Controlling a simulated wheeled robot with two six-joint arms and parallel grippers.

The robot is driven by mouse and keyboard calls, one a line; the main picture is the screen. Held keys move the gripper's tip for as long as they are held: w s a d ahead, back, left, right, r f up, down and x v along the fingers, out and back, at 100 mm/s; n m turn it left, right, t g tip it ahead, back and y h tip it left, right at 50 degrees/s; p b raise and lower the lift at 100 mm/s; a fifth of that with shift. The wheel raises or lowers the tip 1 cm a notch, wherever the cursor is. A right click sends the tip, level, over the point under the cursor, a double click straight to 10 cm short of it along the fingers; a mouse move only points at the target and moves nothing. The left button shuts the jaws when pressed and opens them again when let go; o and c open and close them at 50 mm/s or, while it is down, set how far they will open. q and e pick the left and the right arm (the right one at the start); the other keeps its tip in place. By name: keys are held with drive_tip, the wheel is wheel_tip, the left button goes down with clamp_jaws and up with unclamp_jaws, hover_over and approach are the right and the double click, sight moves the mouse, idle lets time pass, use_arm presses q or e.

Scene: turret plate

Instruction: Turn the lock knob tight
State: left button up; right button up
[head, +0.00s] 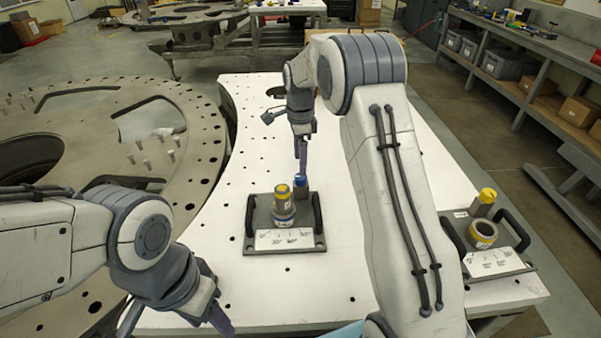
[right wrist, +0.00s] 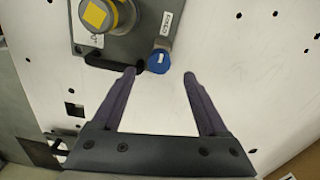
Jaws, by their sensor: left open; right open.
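A blue knob (head: 300,180) stands on a short post at the back right of the grey fixture plate (head: 262,240). In the right wrist view the blue knob (right wrist: 158,61) carries a small white mark and lies just beyond the gap between my fingertips. My right gripper (head: 301,165) is open above it, pointing down; in the right wrist view the open gripper (right wrist: 160,73) has nothing between its fingers. A yellow-topped cylinder (head: 283,205) stands upright mid-plate. My left gripper (head: 176,320) is open and empty at the bottom left, away from the plate.
A second fixture plate (head: 510,262) with a yellow-capped post (head: 487,195) and a ring (head: 483,235) sits at the right. Black handles (head: 318,213) flank the near plate. A large round metal plate (head: 190,110) is at left. The white table (head: 250,120) is otherwise mostly clear.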

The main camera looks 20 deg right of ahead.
wheel_tip(320, 180, up, 5)
drive_tip(key=shift+r+b, duration=0.1)
drive_tip(key=shift+b, duration=0.2)
drive_tip(key=s+a+r+n, duration=0.3)
drive_tip(key=s+a+n, duration=0.9)
drive_tip(key=s+a, duration=0.25)
drive_tip(key=s+a+f+n, duration=0.1)
drive_tip(key=s+f+n, duration=0.1)
drive_tip(key=s+n, duration=0.5)
drive_tip(key=s+a+f+n+y, duration=0.1)
drive_tip(key=s+n, duration=0.6)
drive_tip(key=s, duration=0.8)
drive_tip(key=shift+s+a+f+n+b, duration=0.25)
drive_tip(key=shift+a+f+n+b, duration=0.2)
drive_tip(key=shift+f, duration=0.45)
